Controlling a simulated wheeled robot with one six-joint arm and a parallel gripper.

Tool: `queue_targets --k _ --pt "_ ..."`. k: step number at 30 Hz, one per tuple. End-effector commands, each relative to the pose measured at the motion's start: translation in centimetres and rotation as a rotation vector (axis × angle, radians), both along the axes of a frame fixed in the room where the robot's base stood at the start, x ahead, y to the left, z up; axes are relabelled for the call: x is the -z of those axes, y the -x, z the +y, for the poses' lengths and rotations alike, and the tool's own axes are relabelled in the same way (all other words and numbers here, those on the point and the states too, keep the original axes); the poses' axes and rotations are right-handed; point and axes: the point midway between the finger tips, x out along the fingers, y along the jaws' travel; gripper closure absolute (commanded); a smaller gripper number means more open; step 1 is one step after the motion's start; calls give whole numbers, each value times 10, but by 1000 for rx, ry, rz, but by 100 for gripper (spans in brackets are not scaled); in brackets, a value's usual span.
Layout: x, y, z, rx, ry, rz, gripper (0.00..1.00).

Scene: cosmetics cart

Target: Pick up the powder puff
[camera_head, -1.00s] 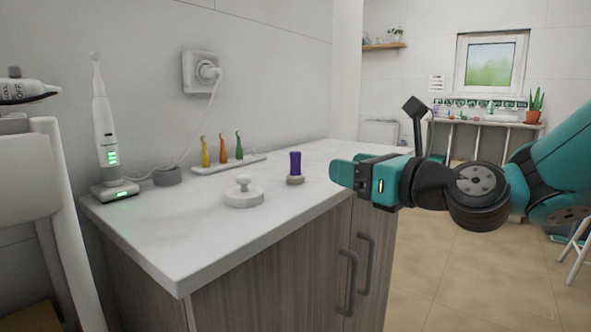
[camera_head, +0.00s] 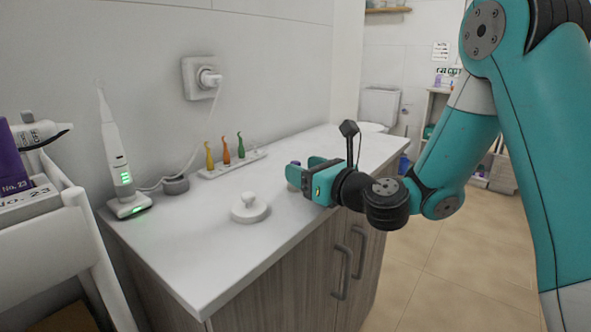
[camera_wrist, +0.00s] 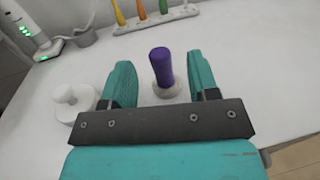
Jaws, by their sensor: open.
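A purple upright cylinder on a pale round base, which I take to be the powder puff (camera_wrist: 162,66), stands on the white countertop (camera_head: 215,272). In the wrist view it is between the two teal fingers of my gripper (camera_wrist: 160,62), with clear space on both sides. In the head view my gripper (camera_head: 304,168) is over the counter's right part and hides most of the purple cylinder. The fingers are spread and hold nothing. A white round disc with a knob (camera_head: 250,210) sits to the left, outside the fingers; it also shows in the wrist view (camera_wrist: 74,104).
A white rack (camera_head: 232,164) with yellow, orange and green pieces stands behind along the wall. An electric toothbrush on its charger (camera_head: 128,205) is at the far left. A grey round object (camera_head: 176,186) sits beside it. The counter's front part is clear.

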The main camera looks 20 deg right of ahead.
Motion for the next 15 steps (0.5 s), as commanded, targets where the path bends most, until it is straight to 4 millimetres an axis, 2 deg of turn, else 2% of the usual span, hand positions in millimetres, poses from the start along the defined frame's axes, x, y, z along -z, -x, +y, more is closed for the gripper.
queue_targets --k 9,15 --pt "-2 -40 18 -2 1 0 46" --pt "2 -45 21 -1 -1 0 46"
